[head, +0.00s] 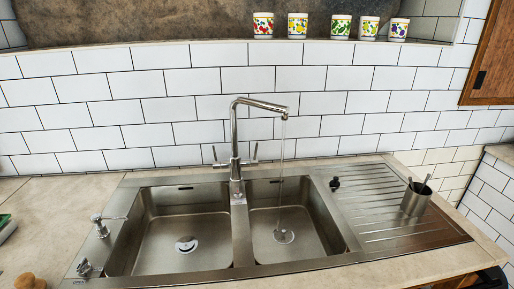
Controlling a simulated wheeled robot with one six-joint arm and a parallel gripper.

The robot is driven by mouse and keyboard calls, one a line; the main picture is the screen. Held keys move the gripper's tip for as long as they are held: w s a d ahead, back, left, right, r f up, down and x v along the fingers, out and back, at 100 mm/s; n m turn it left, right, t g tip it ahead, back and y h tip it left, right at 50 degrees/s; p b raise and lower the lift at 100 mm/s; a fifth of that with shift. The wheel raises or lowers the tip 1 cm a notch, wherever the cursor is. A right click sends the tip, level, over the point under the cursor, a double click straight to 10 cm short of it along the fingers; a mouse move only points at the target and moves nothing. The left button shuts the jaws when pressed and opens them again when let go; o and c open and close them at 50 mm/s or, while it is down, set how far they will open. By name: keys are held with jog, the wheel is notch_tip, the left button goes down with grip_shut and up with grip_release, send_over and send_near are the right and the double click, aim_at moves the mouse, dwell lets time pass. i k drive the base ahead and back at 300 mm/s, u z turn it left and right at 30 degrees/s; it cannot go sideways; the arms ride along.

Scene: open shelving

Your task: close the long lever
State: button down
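A metal faucet (236,150) stands behind the divider between two sink basins. Its spout (262,105) points right, and a thin stream of water (281,165) falls into the right basin (290,225). A left lever (215,155) and a right lever (255,151) stick up on either side of the faucet body. I cannot tell for certain which one is the long lever. My gripper is not in view.
The left basin (165,225) is empty. A soap dispenser (100,226) stands left of the sink. A metal cup with utensils (415,199) and a small black item (334,184) sit on the ribbed drainboard (385,222). Several patterned cups (298,25) line the ledge above.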

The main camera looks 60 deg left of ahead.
aim_at(254, 162)
jog(key=u, duration=0.45)
jog(key=i, duration=0.6)
jog(key=u, duration=1)
jog(key=i, duration=0.25)
jog(key=u, duration=0.25)
